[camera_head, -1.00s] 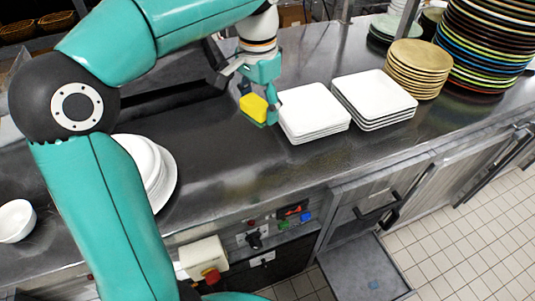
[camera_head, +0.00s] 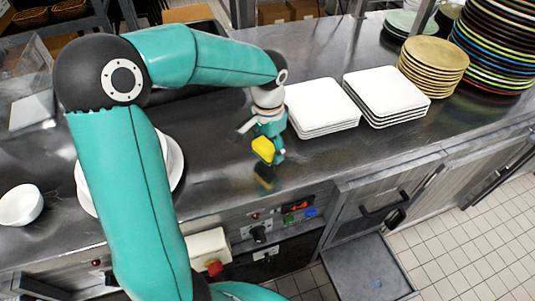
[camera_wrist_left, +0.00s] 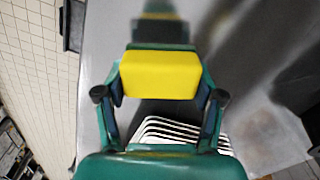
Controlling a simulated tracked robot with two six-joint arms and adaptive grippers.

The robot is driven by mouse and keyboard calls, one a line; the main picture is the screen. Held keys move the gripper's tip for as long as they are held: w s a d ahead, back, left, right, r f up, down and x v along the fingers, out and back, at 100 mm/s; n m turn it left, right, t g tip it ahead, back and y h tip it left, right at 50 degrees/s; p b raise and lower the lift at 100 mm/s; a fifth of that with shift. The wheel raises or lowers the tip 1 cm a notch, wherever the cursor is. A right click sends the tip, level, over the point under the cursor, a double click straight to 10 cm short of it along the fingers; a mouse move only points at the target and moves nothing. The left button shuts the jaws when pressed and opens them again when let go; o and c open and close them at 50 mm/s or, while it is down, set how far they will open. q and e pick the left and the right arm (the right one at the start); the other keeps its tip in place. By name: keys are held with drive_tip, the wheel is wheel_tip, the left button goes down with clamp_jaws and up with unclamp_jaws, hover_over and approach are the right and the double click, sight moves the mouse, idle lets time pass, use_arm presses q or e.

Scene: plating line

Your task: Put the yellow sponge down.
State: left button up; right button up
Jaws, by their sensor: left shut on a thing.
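The yellow sponge (camera_head: 263,149) is a small block held in my left gripper (camera_head: 268,152), above the steel counter near its front edge. In the left wrist view the sponge (camera_wrist_left: 161,74) sits between the two fingers of the left gripper (camera_wrist_left: 160,82), which are shut on it. A reflection of the sponge and fingers shows on the counter below, with a gap between, so the sponge looks held clear of the surface. My right gripper is in neither view.
The steel counter (camera_head: 225,172) is bare around the gripper. Square white plates (camera_head: 322,104) are stacked just right of it, with a second stack (camera_head: 388,93) beyond. Tan plates (camera_head: 433,62) stand farther right. White round plates (camera_head: 173,165) and a white bowl (camera_head: 20,205) are at left.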

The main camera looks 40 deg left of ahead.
sight(268, 143)
use_arm(q)
wheel_tip(268, 143, down, 4)
drive_tip(key=shift+r, duration=0.25)
drive_tip(key=shift+f, duration=0.15)
drive_tip(key=o, duration=1.1)
drive_tip(key=shift+w+r, duration=0.1)
drive_tip(key=shift+r, duration=0.25)
wheel_tip(268, 143, up, 12)
drive_tip(key=shift+f, duration=0.2)
